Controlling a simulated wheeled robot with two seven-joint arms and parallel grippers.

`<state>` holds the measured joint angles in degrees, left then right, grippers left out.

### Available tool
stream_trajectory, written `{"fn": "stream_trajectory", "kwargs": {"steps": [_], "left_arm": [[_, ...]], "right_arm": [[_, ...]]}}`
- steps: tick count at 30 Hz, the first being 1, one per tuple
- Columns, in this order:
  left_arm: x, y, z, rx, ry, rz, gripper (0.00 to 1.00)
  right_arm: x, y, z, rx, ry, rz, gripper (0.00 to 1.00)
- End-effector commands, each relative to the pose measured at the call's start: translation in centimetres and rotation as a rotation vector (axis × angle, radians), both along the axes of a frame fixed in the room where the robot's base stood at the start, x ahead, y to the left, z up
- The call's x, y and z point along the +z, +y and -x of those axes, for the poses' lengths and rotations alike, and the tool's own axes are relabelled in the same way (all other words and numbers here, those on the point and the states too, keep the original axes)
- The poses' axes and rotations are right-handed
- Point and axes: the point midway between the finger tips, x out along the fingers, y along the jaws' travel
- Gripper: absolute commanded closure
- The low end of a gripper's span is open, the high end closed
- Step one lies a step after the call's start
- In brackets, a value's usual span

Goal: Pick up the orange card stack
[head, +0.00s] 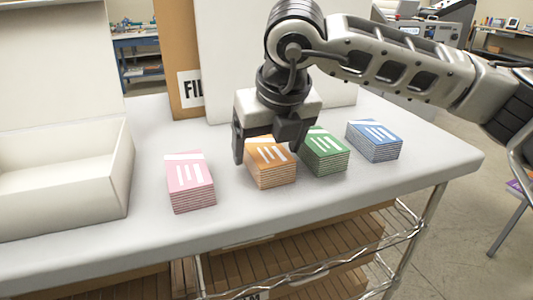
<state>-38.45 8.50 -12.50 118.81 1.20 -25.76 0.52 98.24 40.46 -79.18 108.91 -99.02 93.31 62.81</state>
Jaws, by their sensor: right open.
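The orange card stack (274,175) stands on the white table, between the pink stack and the green stack. Its top carries white stripes, and its back part is hidden by my gripper. My right gripper (268,155) points down over the orange stack with its fingers apart. One finger is at the stack's left side, the other near its right side by the green stack. I cannot tell whether the fingers touch the cards. My left gripper is not in view.
A pink card stack (189,184) is to the left, a green stack (326,155) close on the right, and a blue stack (375,141) farther right. An open white box (122,180) is at the left of the white table (250,212). The front strip of table is clear.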

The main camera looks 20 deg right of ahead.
Motion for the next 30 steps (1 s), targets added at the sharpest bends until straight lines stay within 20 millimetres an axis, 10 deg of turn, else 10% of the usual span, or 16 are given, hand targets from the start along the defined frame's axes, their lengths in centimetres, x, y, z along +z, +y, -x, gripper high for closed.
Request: {"fn": "stream_trajectory", "kwargs": {"steps": [30], "left_arm": [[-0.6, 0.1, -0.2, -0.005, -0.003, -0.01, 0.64]], "right_arm": [[-2.1, 0.1, -0.8, -0.001, 0.0, -0.001, 0.2]]}}
